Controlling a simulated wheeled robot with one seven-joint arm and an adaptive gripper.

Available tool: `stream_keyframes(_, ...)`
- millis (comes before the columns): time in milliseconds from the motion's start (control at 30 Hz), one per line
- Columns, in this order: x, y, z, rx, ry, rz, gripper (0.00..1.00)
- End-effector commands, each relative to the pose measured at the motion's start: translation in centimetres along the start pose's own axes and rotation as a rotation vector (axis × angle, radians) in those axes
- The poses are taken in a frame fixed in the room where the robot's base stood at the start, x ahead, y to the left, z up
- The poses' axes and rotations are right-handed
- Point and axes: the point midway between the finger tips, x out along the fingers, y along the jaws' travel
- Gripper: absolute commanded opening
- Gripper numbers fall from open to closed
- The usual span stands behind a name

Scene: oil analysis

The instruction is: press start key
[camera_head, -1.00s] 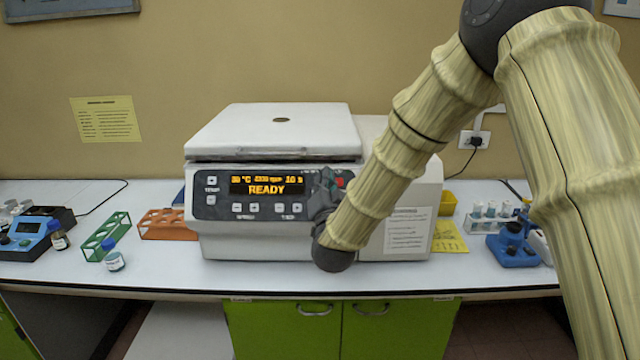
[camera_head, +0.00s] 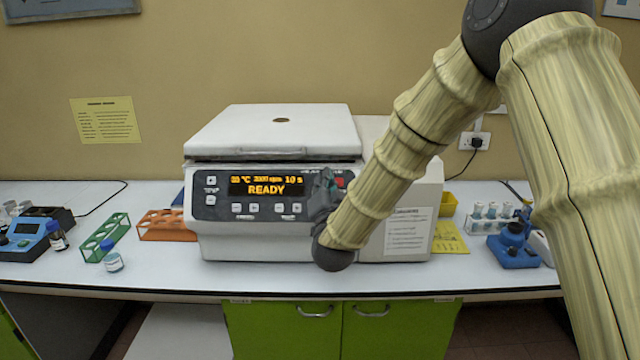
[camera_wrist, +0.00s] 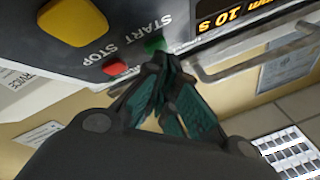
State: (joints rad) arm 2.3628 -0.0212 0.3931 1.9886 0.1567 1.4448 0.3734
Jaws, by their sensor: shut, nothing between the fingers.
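The white centrifuge (camera_head: 220,235) stands on the bench with its lid (camera_head: 270,130) closed. Its display (camera_head: 266,186) reads READY, with 10 s at the right. In the wrist view, the green key (camera_wrist: 154,42) beside the START label is next to the red STOP key (camera_wrist: 115,68). My gripper (camera_wrist: 163,62) is shut and empty. Its fingertips are right at the green key's lower edge and partly overlap it. I cannot tell whether they touch it. In the head view, my gripper (camera_head: 325,188) covers the panel's right part and hides the green key.
A large yellow button (camera_wrist: 73,20) is beyond the STOP key. A green rack (camera_head: 105,238), an orange rack (camera_head: 166,226) and small bottles stand left of the centrifuge. A blue device (camera_head: 512,245) and a vial rack (camera_head: 487,224) stand right. The bench front is clear.

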Motion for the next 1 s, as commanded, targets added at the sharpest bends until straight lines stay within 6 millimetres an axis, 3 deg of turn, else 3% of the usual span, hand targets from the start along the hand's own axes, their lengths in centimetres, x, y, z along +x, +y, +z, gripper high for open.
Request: stream_keyframes(1000,-0.36,-0.20,-0.19,0.000,-0.001,0.000,0.00)
